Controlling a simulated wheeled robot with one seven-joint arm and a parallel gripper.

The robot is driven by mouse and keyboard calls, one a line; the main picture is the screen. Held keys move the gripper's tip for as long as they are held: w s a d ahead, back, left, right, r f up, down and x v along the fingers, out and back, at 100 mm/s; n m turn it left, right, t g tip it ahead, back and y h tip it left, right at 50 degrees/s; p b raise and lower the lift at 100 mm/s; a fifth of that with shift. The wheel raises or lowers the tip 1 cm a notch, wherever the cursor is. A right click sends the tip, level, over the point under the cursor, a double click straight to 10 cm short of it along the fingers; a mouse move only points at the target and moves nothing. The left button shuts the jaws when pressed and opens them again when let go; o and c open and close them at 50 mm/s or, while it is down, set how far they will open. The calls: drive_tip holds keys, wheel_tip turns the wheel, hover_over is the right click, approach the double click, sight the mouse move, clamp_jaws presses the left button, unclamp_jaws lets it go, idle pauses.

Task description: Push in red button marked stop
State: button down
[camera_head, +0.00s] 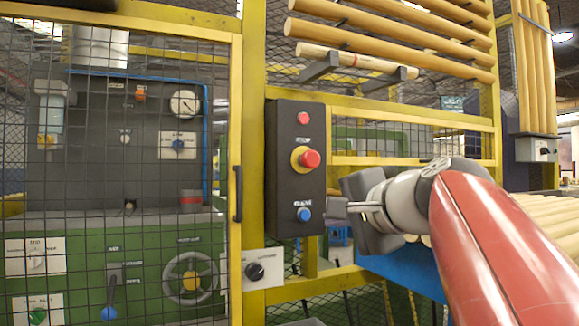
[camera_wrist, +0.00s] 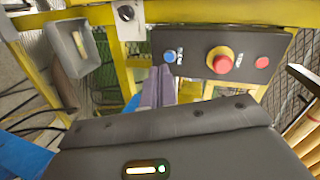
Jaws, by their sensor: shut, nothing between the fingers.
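The red mushroom button (camera_head: 311,159) sits in a yellow collar at the middle of a dark control box (camera_head: 284,190). A small label above it seems to read STOP. In the wrist view the red button (camera_wrist: 223,64) is right of centre, standing out from its collar. My gripper (camera_head: 352,207) is shut and empty, to the right of the box in the head view and lower than the red button. In the wrist view its fingers (camera_wrist: 158,75) point at the box edge, closest to the blue button (camera_wrist: 169,57). I cannot tell if they touch the box.
A smaller flat red button (camera_head: 304,118) is at the top of the box, and the blue one (camera_head: 304,214) at the bottom. A yellow mesh fence (camera_head: 235,120) stands left. A knob box (camera_head: 262,269) is below. Wooden rods (camera_head: 390,40) rest on brackets above.

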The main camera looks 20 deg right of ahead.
sight(313, 158)
drive_tip(key=s+d+r+m+t, duration=0.1)
drive_tip(key=d+r, duration=0.3)
drive_tip(key=r, duration=0.6)
drive_tip(key=shift+s+m+t+h, duration=0.25)
drive_tip(key=shift+m+t+h, duration=0.15)
drive_tip(key=shift+m+t, duration=0.45)
drive_tip(key=shift+w+d, duration=0.1)
drive_tip(key=w+p, duration=0.1)
drive_tip(key=w, duration=0.8)
drive_tip(key=w+p, duration=0.1)
drive_tip(key=w, duration=0.4)
drive_tip(key=shift+a+p, duration=0.25)
drive_tip(key=shift+p, duration=0.1)
